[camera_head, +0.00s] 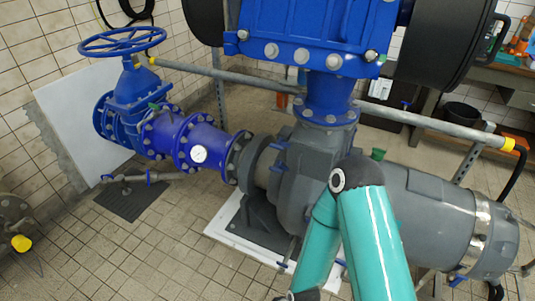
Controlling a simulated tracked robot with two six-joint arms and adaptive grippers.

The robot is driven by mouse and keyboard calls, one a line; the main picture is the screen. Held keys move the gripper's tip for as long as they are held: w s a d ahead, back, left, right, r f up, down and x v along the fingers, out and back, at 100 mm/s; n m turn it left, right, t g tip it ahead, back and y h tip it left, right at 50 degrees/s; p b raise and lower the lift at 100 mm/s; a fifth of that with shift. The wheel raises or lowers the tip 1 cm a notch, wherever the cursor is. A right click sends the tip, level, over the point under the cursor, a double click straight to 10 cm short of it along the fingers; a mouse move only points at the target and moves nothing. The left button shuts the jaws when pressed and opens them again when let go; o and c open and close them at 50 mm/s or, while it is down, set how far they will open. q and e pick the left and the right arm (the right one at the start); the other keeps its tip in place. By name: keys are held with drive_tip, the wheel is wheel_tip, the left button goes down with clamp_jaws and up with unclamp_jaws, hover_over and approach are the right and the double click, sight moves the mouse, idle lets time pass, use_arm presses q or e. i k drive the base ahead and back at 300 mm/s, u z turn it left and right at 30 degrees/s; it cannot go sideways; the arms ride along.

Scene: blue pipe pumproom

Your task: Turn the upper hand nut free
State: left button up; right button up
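A small blue hand nut or handle (279,146) sits on the upper left side of the grey pump housing (300,172), near the dark flange. A similar small blue part (283,265) shows low on the pump's front. I cannot tell for certain which one is the upper hand nut. Neither of my grippers is in view. Teal links of one of my arms come up from the bottom and bend in front of the pump, hiding part of it.
A grey rail (430,124) crosses behind. Tiled floor (150,250) is clear at the lower left.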

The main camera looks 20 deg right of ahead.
sight(280, 145)
drive_tip(key=z, duration=0.15)
drive_tip(key=i, duration=0.95)
drive_tip(key=u, duration=0.1)
